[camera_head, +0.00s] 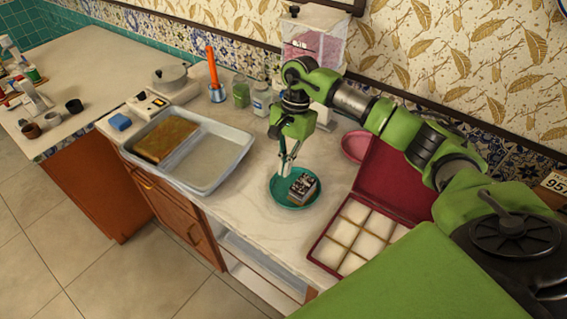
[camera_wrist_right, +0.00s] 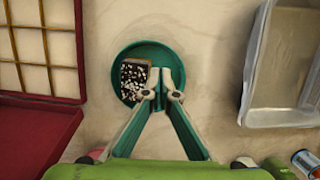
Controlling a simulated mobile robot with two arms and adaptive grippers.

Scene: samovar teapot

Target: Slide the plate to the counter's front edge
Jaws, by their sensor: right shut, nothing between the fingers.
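A green plate (camera_head: 283,200) lies on the pale counter, set back from its front edge. A small dark box with a speckled top (camera_head: 302,187) rests on it. My right gripper (camera_head: 285,172) points down at the plate, its fingers together and empty, beside the box. In the right wrist view the fingertips (camera_wrist_right: 171,78) are over the inside of the plate (camera_wrist_right: 151,52), just right of the speckled box (camera_wrist_right: 133,78). I cannot tell whether the tips touch the plate. My left gripper is not in view.
A grey tray (camera_head: 240,140) with a brown slab stands left of the plate. An open red compartment box (camera_head: 325,252) stands to its right. A pink dish (camera_head: 355,147) and jars (camera_head: 262,98) are behind. The counter between plate and front edge looks clear.

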